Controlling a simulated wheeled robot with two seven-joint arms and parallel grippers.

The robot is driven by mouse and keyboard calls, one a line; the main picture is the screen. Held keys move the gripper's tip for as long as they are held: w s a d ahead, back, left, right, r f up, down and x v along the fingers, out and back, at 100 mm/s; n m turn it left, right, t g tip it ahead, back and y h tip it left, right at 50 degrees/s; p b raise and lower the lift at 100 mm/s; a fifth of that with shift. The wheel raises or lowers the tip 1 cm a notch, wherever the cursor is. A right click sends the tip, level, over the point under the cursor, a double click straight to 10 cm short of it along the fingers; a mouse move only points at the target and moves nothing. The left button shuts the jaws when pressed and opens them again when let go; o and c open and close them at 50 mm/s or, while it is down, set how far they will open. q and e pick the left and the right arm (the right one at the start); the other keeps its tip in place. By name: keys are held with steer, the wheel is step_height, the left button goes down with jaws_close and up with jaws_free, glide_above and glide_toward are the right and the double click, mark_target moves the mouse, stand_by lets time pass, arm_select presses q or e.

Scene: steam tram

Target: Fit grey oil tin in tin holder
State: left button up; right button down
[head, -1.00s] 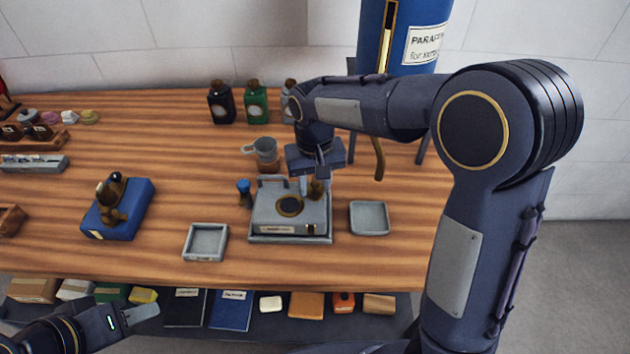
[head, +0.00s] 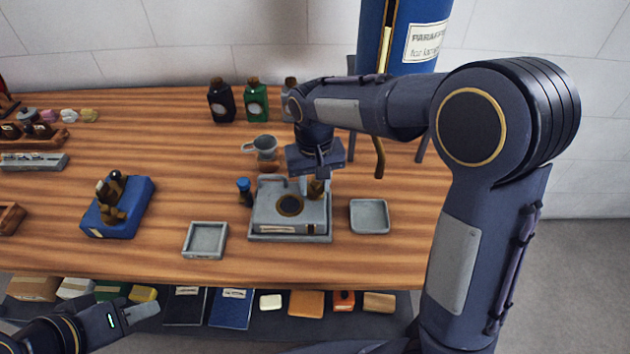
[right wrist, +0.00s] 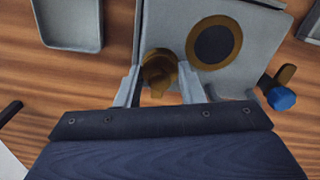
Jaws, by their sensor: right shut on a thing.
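The grey oil tin (head: 272,212) appears to be the box-shaped grey body with a pale front label, a dark brass-ringed circle and a brass cap on top. It sits level over the grey tin holder (head: 260,239), whose flat rim shows around its foot. Whether it is fully seated cannot be told. My right gripper (head: 316,180) points down at the back right of the tin. In the right wrist view, its fingers (right wrist: 160,90) are on either side of the brass cap (right wrist: 158,68). My left gripper (head: 142,312) is at the lower left, away from the tin; its jaw gap is unclear.
Empty grey trays stand left (head: 205,240) and right (head: 369,216) of the holder. A blue-capped item (head: 244,191) and a grey cup (head: 265,147) are close by. A blue box with brass parts (head: 130,214) is further left. Bottles (head: 256,101) line the back.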

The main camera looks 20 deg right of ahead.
steer(key=c, duration=0.9)
jaws_free()
steer(key=shift+f, duration=0.1)
step_height(320, 180, up, 8)
steer(key=shift+f, duration=0.1)
steer(key=shift+s, duration=0.1)
